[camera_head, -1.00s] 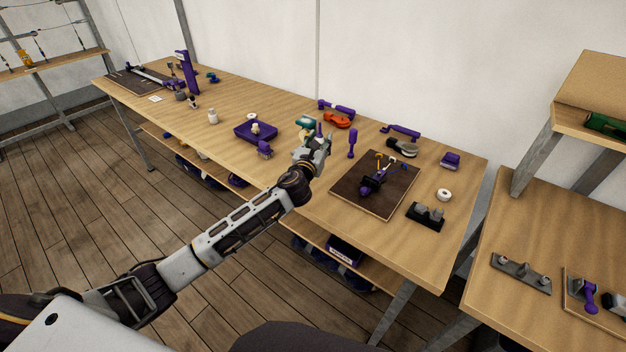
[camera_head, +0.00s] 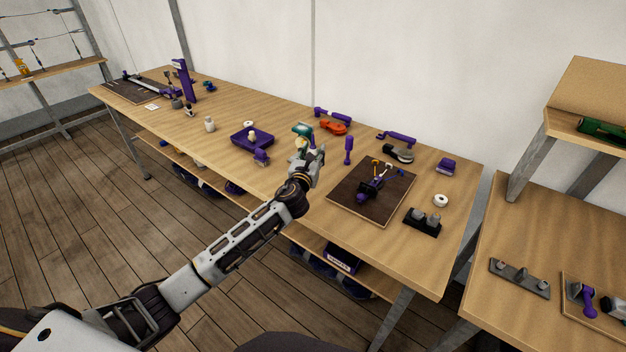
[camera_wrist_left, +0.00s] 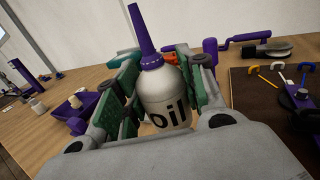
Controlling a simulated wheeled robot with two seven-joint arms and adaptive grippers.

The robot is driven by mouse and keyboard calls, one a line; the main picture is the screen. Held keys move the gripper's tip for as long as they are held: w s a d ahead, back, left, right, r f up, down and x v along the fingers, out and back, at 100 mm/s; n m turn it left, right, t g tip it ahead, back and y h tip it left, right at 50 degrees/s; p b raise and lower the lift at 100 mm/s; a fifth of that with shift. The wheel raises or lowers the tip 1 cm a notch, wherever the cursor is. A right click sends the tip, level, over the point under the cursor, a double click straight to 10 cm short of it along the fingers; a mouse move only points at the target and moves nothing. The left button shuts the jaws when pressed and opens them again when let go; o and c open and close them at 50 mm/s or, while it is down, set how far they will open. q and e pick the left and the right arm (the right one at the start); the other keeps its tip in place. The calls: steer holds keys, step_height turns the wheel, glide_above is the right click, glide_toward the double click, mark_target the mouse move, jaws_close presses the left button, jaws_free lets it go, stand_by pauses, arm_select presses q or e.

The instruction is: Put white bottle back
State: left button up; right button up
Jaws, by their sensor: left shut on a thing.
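A white oil bottle (camera_wrist_left: 165,100) with a long purple nozzle and the dark word "oil" stands nearly upright between the green-padded fingers of my left gripper in the left wrist view. My left gripper (camera_head: 306,152) is shut on it. In the head view the gripper is over the middle of the long workbench, and the bottle is mostly hidden or too small to make out there. My right gripper is not in view.
The workbench (camera_head: 300,212) holds a purple tray (camera_head: 243,138), a small white jar (camera_head: 210,124), a teal tool (camera_head: 302,129), an orange tool (camera_head: 333,128) and a dark board with tools (camera_head: 347,196). A black holder (camera_head: 421,222) stands near the front.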

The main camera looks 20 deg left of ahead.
arm_select(q)
step_height(320, 180, down, 5)
steer(key=shift+r+b, duration=0.2)
steer(key=shift+b, duration=0.25)
steer(key=shift+f, duration=0.7)
steer(key=shift+f+b, duration=0.45)
steer(key=shift+f, duration=0.9)
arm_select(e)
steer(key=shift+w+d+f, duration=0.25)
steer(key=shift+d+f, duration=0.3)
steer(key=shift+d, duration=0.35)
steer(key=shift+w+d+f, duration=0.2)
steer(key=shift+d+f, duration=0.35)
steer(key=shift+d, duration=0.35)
arm_select(q)
steer(key=shift+f, duration=0.15)
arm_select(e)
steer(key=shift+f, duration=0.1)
arm_select(q)
steer(key=o, duration=1)
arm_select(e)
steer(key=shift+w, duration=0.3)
